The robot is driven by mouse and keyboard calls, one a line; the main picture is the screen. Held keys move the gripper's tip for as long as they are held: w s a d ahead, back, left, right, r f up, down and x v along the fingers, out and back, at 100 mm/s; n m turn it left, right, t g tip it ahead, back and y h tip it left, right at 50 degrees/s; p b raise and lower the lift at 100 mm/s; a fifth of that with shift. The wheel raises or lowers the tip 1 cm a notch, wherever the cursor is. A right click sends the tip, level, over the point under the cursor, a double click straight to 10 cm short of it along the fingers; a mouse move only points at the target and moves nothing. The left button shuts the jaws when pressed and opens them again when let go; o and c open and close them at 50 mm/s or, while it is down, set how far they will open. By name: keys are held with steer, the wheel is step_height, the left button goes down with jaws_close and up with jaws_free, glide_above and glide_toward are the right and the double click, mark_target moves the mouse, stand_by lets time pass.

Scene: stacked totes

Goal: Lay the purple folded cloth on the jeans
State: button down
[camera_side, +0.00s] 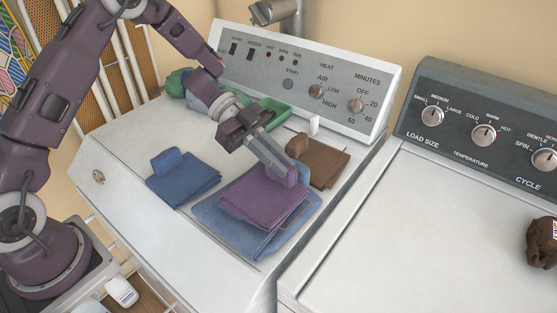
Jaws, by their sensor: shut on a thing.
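The purple folded cloth (258,200) lies flat over the jeans (212,215), a larger blue folded piece on the white machine top. The jeans show along the cloth's left, lower and right edges. Whether the cloth touches the jeans or hangs slightly above them I cannot tell. My gripper (284,172) reaches down from the upper left and is shut on the raised purple part at the cloth's back right corner. The fingers hide some of that corner.
A blue folded cloth (185,180) lies to the left, and a brown folded cloth (325,165) close behind on the right. The machine's front left top is clear.

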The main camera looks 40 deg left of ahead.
steer(key=c, duration=1.5)
jaws_free()
steer(key=shift+f, duration=0.1)
